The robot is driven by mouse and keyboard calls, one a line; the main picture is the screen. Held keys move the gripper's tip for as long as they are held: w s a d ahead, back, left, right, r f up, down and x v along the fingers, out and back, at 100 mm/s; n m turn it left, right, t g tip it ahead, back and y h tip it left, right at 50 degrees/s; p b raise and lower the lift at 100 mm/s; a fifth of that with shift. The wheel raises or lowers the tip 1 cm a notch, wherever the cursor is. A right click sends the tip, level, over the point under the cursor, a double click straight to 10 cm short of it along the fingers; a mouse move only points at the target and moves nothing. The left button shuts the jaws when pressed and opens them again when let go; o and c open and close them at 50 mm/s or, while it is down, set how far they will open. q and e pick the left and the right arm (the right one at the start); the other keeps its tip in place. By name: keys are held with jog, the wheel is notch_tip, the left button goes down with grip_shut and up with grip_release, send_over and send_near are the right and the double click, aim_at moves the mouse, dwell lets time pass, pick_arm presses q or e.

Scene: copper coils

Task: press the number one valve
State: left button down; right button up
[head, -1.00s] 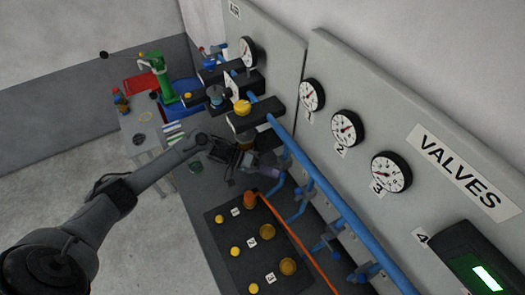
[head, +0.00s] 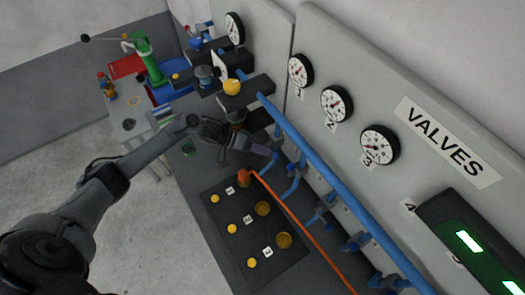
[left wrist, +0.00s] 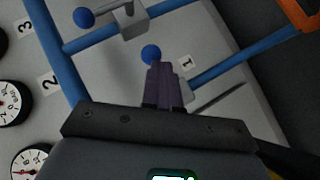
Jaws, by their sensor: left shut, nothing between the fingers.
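My left gripper (head: 268,151) is shut and empty, close beside the blue pipework on the wall side of the bench. In the left wrist view its purple fingers (left wrist: 165,82) are together. I cannot tell whether the fingertips touch this knob. In the head view this spot is mostly hidden by the gripper. A second blue knob on a grey lever (left wrist: 84,17) sits farther along the pipe. My right gripper is not in view.
A long blue pipe (head: 323,172) with several blue valves (head: 322,207) runs along the wall under numbered gauges (head: 337,104) and a VALVES sign (head: 445,145). A dark panel (head: 226,243) with yellow buttons lies on the bench. An orange hose (head: 300,226) crosses it.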

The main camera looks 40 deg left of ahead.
pick_arm(q)
jog(key=shift+r, duration=0.1)
jog(key=v, duration=1.4)
jog(key=shift+d+r+p, duration=0.2)
jog(key=shift+r+p, duration=0.05)
jog(key=shift+p, duration=0.1)
jog(key=shift+s, duration=0.2)
